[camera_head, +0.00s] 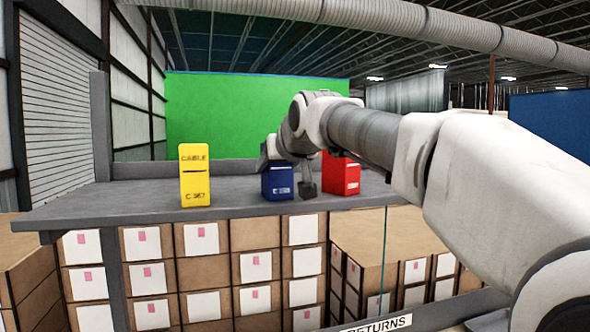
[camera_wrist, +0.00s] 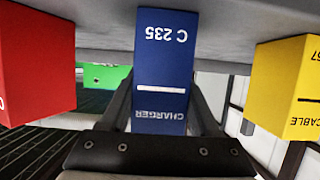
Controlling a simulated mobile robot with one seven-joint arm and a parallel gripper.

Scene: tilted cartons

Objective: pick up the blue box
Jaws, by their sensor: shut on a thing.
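The blue box (camera_head: 278,183) stands on the grey shelf between a yellow box and a red box in the head view. In the wrist view the blue box (camera_wrist: 162,70) appears upside down, with "CHARGER" and "C 235" on its face. My gripper (camera_wrist: 162,125) is shut on the blue box, one finger along each side. In the head view my gripper (camera_head: 288,172) reaches the box from behind and above, and a finger shows at the box's right side. I cannot tell whether the box's base touches the shelf.
The yellow box (camera_head: 195,175) stands to the left with a wide gap. The red box (camera_head: 341,174) stands close on the right. The grey shelf (camera_head: 120,205) is bare at its left end. Stacked cartons (camera_head: 205,265) fill the space below.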

